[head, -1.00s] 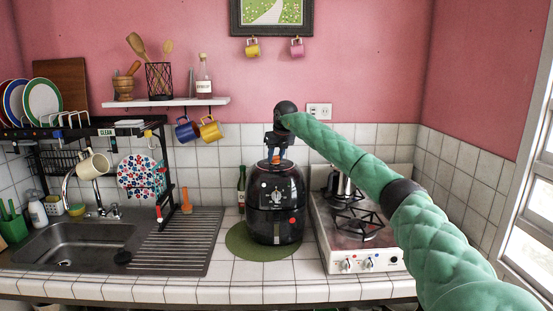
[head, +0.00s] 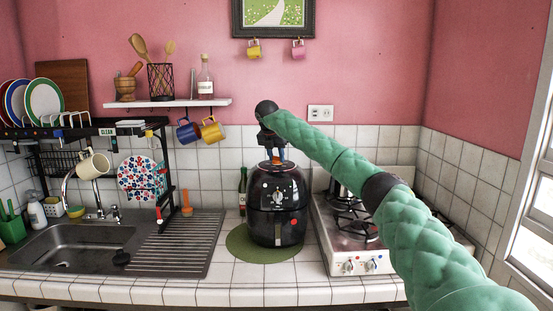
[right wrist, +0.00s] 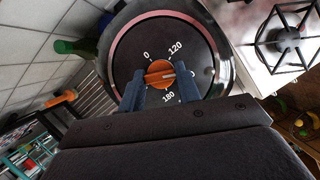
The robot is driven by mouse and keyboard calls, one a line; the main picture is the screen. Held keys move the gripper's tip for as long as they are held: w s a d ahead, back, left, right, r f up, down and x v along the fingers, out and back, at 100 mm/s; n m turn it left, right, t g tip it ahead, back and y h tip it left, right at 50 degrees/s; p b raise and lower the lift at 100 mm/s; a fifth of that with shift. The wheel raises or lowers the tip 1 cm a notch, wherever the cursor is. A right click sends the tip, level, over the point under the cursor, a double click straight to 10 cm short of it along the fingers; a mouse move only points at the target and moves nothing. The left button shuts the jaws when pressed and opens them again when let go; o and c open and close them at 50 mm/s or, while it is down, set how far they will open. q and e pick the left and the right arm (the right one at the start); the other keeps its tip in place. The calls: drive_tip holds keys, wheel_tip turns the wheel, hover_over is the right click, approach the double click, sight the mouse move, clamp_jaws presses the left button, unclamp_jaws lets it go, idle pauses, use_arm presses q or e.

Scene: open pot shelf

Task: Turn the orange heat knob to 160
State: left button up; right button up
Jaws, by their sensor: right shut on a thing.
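The black air fryer (head: 277,222) stands on a round green mat (head: 240,246) on the tiled counter. Its orange heat knob (head: 277,161) is on top; it also shows in the right wrist view (right wrist: 159,73) in the middle of a dark dial. A pale pointer line on the knob points right, toward a number of which only a final 0 shows. The marks 0, 120 and 180 are readable around it. My right gripper (right wrist: 160,88) is shut on the knob from above, a blue finger on each side; it shows in the head view (head: 275,153). My left gripper is out of view.
A stove (head: 345,250) stands close on the right of the fryer, with a pot behind. A green bottle (head: 242,190) stands behind left. The sink (head: 75,243) and dish rack are farther left. A shelf (head: 165,102) and hanging mugs are above.

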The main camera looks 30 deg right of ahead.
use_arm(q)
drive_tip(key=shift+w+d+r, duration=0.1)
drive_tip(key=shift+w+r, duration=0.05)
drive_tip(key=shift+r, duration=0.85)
use_arm(e)
drive_tip(key=shift+w+r+m+g, duration=0.1)
drive_tip(key=shift+m+g, duration=0.5)
drive_tip(key=shift+m, duration=1.1)
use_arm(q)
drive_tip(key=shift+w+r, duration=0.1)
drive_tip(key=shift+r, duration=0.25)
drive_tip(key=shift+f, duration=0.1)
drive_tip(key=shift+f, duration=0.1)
use_arm(e)
drive_tip(key=o, duration=1)
use_arm(q)
drive_tip(key=shift+b, duration=0.3)
use_arm(e)
drive_tip(key=shift+a, duration=0.1)
